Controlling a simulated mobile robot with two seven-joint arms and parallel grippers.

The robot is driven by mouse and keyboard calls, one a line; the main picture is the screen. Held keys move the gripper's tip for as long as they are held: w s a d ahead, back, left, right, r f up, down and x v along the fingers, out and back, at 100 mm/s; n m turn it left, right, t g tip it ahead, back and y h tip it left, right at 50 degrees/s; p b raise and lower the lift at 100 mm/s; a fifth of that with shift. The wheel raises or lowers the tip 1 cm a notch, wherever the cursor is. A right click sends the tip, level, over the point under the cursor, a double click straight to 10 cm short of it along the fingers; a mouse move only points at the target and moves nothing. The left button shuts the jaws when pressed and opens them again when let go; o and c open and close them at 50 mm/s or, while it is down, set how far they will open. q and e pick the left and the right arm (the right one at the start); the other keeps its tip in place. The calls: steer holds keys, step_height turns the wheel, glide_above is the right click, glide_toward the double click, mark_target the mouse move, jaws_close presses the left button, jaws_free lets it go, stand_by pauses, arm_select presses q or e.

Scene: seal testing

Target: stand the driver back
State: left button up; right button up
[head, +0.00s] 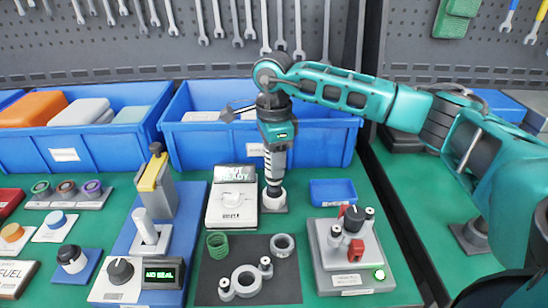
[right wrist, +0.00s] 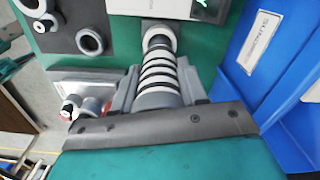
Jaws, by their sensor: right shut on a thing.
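The driver has a handle banded black and white (head: 275,163). It is upright, and my right gripper (head: 276,140) is shut on its upper part. Below the bands its dark lower end meets the white collar of a small stand (head: 273,201) on the green mat. In the right wrist view the banded driver (right wrist: 158,75) runs between the fingers of my right gripper (right wrist: 157,92) to the pale ring of the stand (right wrist: 160,36). How deep the driver sits in the ring I cannot tell. My left gripper is not in view.
A white device (head: 232,213) stands close left of the stand; a small blue tray (head: 333,192) is to its right. A dark pad (head: 212,289) with ring parts and a grey fixture (head: 345,276) lie in front. Blue bins (head: 190,140) stand behind.

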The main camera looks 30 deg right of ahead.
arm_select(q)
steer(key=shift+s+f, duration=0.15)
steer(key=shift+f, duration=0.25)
arm_select(e)
steer(key=shift+f, duration=0.4)
arm_select(q)
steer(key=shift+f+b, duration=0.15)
steer(key=shift+b, duration=0.3)
arm_select(e)
steer(key=shift+f, duration=0.4)
stand_by(0.7)
steer(key=o, duration=1.3)
steer(key=shift+f, duration=0.1)
steer(key=shift+c, duration=0.2)
step_height(320, 180, up, 2)
steer(key=shift+r+p, duration=0.2)
steer(key=shift+p, duration=0.65)
step_height(320, 180, up, 6)
steer(key=p, duration=0.4)
steer(key=shift+r+p, duration=0.45)
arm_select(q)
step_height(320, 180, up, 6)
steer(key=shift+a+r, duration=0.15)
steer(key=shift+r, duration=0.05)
